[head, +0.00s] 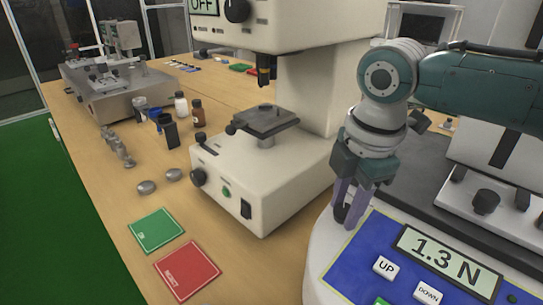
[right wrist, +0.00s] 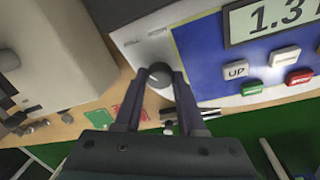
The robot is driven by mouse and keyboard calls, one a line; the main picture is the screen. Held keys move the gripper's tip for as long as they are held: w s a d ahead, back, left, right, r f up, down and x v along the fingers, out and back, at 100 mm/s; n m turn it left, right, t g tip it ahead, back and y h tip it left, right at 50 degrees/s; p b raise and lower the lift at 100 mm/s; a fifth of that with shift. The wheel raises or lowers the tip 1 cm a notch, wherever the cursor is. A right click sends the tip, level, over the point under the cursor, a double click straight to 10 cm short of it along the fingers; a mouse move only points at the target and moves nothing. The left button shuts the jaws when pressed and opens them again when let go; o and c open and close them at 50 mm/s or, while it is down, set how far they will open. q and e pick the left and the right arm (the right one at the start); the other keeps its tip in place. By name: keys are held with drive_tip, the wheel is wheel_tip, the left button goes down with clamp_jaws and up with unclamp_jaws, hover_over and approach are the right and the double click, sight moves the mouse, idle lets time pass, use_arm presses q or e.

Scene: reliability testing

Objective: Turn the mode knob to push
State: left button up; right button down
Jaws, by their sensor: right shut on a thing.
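The mode knob (right wrist: 158,76) is a small dark round knob on the pale panel of the tester, left of its blue area. My right gripper (right wrist: 159,74) is shut on it, with one finger on each side. In the head view the right gripper (head: 352,204) points down at the panel's left edge, and its fingers hide most of the knob (head: 341,212). The tester's display (head: 447,262) reads 1.3 N. I cannot read the mode labels around the knob. My left gripper is not in view.
A large cream machine (head: 262,185) stands just left of my right arm. An UP button (head: 386,267) and a DOWN button (head: 427,293) sit right of the gripper. Green (head: 155,231) and red (head: 187,270) mats lie on the wooden table, with bottles (head: 181,105) farther back.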

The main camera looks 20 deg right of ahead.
drive_tip(key=m+p, duration=0.2)
drive_tip(key=p, duration=0.1)
drive_tip(key=m+t+p, duration=0.1)
drive_tip(key=m+p, duration=0.1)
drive_tip(key=shift+s+a+r, duration=0.1)
drive_tip(key=shift+s+r, duration=0.05)
drive_tip(key=shift+r, duration=0.1)
drive_tip(key=shift+m+h+p, duration=0.3)
drive_tip(key=shift+m+p, duration=0.5)
drive_tip(key=shift+m, duration=0.2)
drive_tip(key=m+t+p, duration=0.1)
drive_tip(key=m+p, duration=0.1)
drive_tip(key=m, duration=0.1)
drive_tip(key=shift+a+f+h, duration=0.1)
drive_tip(key=shift+f+h, duration=0.05)
drive_tip(key=shift+h, duration=0.15)
drive_tip(key=shift+f+m+p, duration=0.1)
drive_tip(key=shift+m+p, duration=0.45)
drive_tip(key=shift+m, duration=0.65)
drive_tip(key=shift+h, duration=0.3)
drive_tip(key=c, duration=0.5)
unclamp_jaws()
